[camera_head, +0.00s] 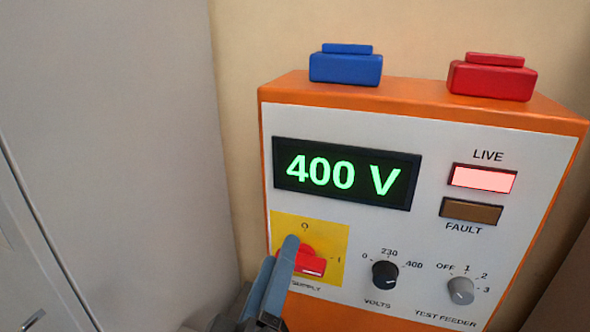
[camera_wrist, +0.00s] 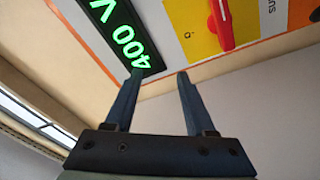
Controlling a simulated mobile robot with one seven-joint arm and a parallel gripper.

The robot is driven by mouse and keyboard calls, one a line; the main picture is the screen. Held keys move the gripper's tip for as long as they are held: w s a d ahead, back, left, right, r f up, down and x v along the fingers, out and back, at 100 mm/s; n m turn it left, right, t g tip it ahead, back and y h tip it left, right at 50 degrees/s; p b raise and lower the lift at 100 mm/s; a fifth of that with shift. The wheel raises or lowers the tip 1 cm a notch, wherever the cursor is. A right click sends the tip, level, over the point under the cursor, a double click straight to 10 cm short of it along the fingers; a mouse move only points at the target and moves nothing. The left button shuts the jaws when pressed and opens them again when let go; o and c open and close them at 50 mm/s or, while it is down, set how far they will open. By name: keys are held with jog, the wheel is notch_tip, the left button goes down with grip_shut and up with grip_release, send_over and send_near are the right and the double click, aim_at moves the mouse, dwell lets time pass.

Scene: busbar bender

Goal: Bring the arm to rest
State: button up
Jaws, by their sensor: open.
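My gripper (camera_wrist: 160,73) is open, with nothing between its fingers in the wrist view. In the head view my gripper (camera_head: 288,245) comes up from the bottom, in front of the supply switch's yellow plate. The red supply switch (camera_head: 313,265) is partly hidden there by a finger. In the wrist view the red switch (camera_wrist: 222,22) lies beyond and to the right of the fingertips, outside the jaws. I cannot tell how far the fingertips are from the panel.
The orange test unit (camera_head: 420,93) has a display (camera_head: 345,174) reading 400 V. The LIVE lamp (camera_head: 482,179) is lit; the FAULT lamp (camera_head: 471,209) is dull brown. VOLTS knob (camera_head: 385,274) and TEST FEEDER knob (camera_head: 461,290) sit right of the switch. Blue (camera_head: 346,66) and red (camera_head: 492,78) blocks are on top.

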jog(key=s+r+m+t+y, duration=0.1)
jog(key=s+r+m+t, duration=0.1)
jog(key=r, duration=0.8)
jog(key=s+d+r+m+t+y, duration=0.1)
jog(key=s+r+m+t+y, duration=0.1)
jog(key=r, duration=0.7)
jog(key=s+d+r+m+t+y, duration=0.1)
jog(key=r+m+t, duration=0.3)
jog(key=r, duration=0.6)
jog(key=shift+s+d+r+m+y, duration=0.25)
jog(key=shift+s+r+m+y, duration=0.15)
jog(key=shift+s, duration=0.1)
